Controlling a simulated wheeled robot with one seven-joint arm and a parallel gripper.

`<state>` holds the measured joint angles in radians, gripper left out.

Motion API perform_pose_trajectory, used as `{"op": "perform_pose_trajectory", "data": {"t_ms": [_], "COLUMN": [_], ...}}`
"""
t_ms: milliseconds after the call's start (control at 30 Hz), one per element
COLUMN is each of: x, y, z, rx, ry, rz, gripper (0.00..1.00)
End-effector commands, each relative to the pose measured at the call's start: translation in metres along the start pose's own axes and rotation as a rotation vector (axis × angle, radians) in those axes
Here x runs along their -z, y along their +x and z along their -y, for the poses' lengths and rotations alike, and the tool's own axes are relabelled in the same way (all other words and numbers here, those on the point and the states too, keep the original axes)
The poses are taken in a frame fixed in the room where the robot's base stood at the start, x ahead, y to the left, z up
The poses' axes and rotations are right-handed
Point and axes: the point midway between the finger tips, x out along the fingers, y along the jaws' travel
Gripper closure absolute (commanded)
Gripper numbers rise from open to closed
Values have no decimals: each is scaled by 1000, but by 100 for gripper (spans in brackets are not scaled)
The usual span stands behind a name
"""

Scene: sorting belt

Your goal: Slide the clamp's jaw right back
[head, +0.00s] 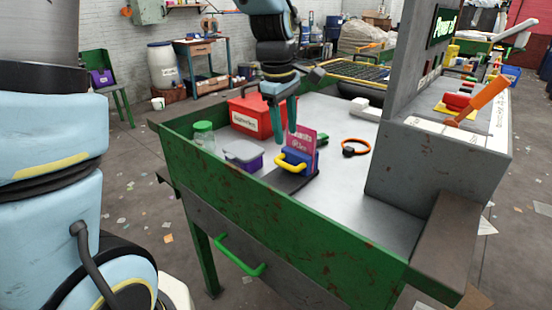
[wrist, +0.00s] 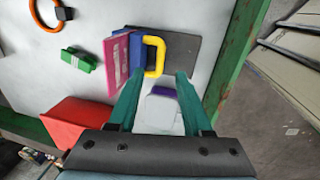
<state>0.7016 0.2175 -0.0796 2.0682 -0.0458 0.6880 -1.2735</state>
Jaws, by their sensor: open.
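The clamp is a blue block (head: 309,166) with a yellow handle (head: 289,161) on a dark plate (head: 283,181) at the near side of the table. In the wrist view the yellow handle (wrist: 158,55) sticks out from the blue block (wrist: 134,50) over the dark plate (wrist: 186,48). A pink card (wrist: 116,55) stands upright against the blue block, on the side away from the handle. My gripper (wrist: 155,80) is open and empty, with its fingertips just short of the handle. In the head view my gripper (head: 285,135) hangs behind the clamp.
A grey-lidded purple box (head: 243,154) and a green-lidded jar (head: 203,135) stand left of the clamp. A red bin (head: 252,118) stands behind. An orange ring (head: 356,147) and a green block (wrist: 78,60) lie beyond the card. A green table wall (head: 250,195) runs along the near edge.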

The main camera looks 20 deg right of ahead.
Motion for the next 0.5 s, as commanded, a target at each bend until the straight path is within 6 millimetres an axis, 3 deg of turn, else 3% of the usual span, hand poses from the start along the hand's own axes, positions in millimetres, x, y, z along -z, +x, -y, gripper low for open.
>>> {"op": "perform_pose_trajectory", "data": {"t_ms": [300,500], "x": [1,1], "y": [58,85], "z": [1,2], "rx": [5,4], "ry": [0,0], "rz": [2,1], "gripper": [50,50]}}
